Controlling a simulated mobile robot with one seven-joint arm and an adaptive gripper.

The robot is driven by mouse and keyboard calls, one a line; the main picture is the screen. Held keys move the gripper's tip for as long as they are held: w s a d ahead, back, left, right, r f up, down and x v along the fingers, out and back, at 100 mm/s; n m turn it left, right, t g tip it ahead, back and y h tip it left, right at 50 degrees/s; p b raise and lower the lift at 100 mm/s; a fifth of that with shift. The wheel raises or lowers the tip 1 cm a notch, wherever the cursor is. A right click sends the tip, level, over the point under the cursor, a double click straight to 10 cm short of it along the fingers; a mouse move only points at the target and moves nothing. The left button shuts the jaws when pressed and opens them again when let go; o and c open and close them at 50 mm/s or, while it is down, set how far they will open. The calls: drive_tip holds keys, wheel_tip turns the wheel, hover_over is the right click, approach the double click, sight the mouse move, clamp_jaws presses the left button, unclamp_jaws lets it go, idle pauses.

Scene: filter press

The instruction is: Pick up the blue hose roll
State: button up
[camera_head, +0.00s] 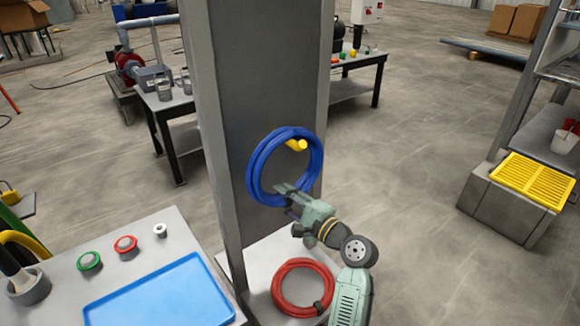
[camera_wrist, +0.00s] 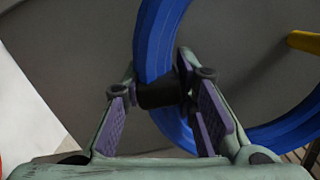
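The blue hose roll (camera_head: 254,168) hangs upright against a grey column, around a yellow peg (camera_head: 297,145). The peg also shows at the right edge of the wrist view (camera_wrist: 305,42). My gripper (camera_head: 283,193) is at the lower left part of the roll. In the wrist view, my two fingers (camera_wrist: 160,95) stand on either side of the blue hose (camera_wrist: 160,35), at a black band (camera_wrist: 160,92) around it. The band lies between the fingertips and seems close to both. I cannot tell whether the fingers press on it.
A red hose roll (camera_head: 277,290) lies on the ledge below. A table with a blue tray (camera_head: 160,295) stands at the front left. A grey block with a yellow grate (camera_head: 535,180) stands at the right. The floor between column and block is clear.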

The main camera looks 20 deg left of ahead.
clamp_jaws()
